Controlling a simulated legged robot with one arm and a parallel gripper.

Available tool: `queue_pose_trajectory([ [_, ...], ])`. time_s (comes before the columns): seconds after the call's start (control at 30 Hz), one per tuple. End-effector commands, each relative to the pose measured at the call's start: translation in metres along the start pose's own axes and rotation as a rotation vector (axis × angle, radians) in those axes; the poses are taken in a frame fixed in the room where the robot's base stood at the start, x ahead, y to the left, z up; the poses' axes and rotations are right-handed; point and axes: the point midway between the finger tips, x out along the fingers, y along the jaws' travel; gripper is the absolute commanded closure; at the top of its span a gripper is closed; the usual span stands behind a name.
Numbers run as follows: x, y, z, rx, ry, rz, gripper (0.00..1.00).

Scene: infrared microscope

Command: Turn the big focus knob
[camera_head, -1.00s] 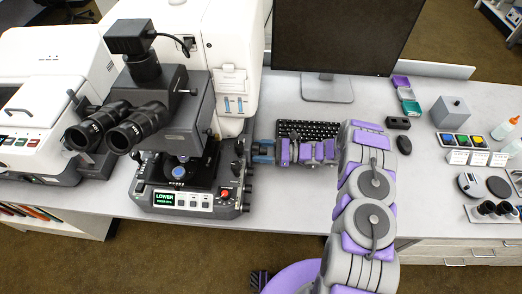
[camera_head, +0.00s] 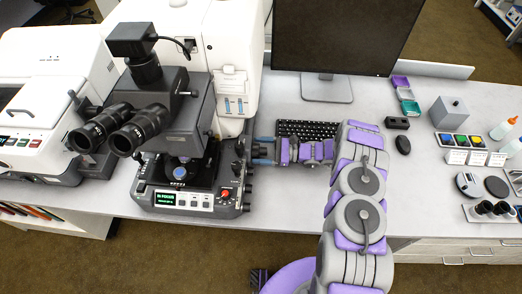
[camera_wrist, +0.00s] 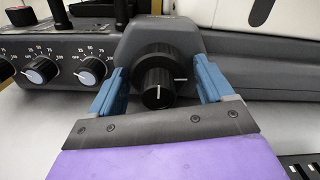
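The big focus knob (camera_wrist: 160,58) is a black round knob with a white mark on its right, on the microscope's side in the wrist view. A smaller black knob (camera_wrist: 158,90) sits in front of it. My gripper (camera_wrist: 158,76) has its two blue fingers on either side of the big knob, with a narrow gap showing at each side, so it looks open around it. In the head view my gripper (camera_head: 262,152) is at the right side of the microscope (camera_head: 186,112); the knob is mostly hidden there. The green display (camera_head: 166,199) appears to read "IN FOCUS".
Small dials (camera_wrist: 88,71) line the base at left in the wrist view. A keyboard (camera_head: 305,129) lies just behind my gripper, with a monitor (camera_head: 335,40) beyond. A mouse (camera_head: 403,145) is to the right. The table front between microscope and arm is clear.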

Motion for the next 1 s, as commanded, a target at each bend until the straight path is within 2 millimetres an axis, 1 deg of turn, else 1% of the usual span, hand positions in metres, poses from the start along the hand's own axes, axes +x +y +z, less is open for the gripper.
queue_pose_trajectory([
  [0.03,0.0,0.0,0.0,0.0,0.0,0.0,0.14],
  [0.07,0.0,0.0,0.0,0.0,0.0,0.0,0.11],
  [0.3,-0.001,0.0,0.0,0.001,0.0,0.001,0.11],
  [0.37,-0.003,0.0,0.0,0.001,0.0,0.0,0.11],
  [0.47,-0.012,-0.001,0.0,0.001,0.0,-0.002,0.11],
  [0.57,-0.029,-0.001,0.001,-0.001,0.002,-0.003,0.11],
  [1.0,-0.127,-0.001,-0.001,0.001,0.002,-0.002,0.11],
])
